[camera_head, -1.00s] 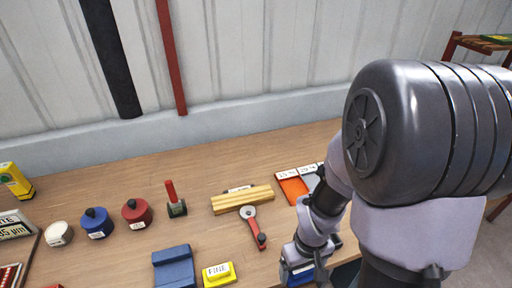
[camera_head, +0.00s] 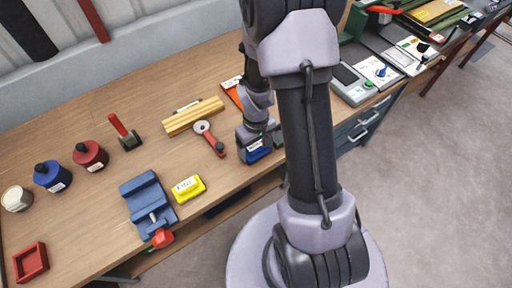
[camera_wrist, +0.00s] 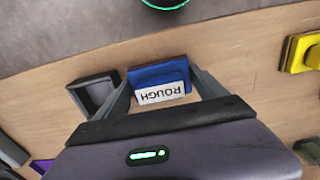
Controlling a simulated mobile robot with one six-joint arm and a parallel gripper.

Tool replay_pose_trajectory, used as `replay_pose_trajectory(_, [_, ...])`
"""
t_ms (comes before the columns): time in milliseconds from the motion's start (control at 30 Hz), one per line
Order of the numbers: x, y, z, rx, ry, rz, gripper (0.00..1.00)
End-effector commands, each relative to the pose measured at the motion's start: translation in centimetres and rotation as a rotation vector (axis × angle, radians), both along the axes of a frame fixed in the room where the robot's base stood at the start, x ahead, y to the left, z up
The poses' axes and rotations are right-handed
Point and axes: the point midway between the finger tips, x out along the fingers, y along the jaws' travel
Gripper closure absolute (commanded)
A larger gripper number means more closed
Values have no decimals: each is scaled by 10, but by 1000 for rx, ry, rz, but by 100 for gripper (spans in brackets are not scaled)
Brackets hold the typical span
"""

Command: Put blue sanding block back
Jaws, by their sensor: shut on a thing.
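The blue sanding block (camera_wrist: 172,76), with a white "ROUGH" label, sits between the two fingers of my gripper (camera_wrist: 163,88), which are shut on it. In the head view, the blue block (camera_head: 258,151) shows under my gripper (camera_head: 256,138) near the table's front edge, right of a red-handled tool. I cannot tell whether the block touches the table. A grey square tray (camera_wrist: 82,80) with a dark, empty-looking inside lies just left of the block in the wrist view. My arm hides that spot in the head view.
A yellow "FINE" block (camera_head: 188,188) and a blue vise (camera_head: 147,198) stand to the left. A red-handled tool (camera_head: 209,139) and yellow wooden bars (camera_head: 194,116) lie close by. A red tray (camera_head: 30,262) is at front left. A green rim (camera_wrist: 165,3) shows beyond the table edge.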

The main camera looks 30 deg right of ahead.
Motion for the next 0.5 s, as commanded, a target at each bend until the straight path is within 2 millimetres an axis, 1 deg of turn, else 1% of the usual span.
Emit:
replay_pose_trajectory(67, [0, 0, -4, 0, 0, 0, 57])
replay_pose_trajectory(100, [0, 0, -3, 0, 0, 0, 11])
replay_pose_trajectory(133, [0, 0, -3, 0, 0, 0, 10])
replay_pose_trajectory(367, [0, 0, -2, 0, 0, 0, 10])
replay_pose_trajectory(433, [0, 0, 2, 0, 0, 0, 10])
replay_pose_trajectory(500, [1, 0, 13, -1, -2, 0, 10])
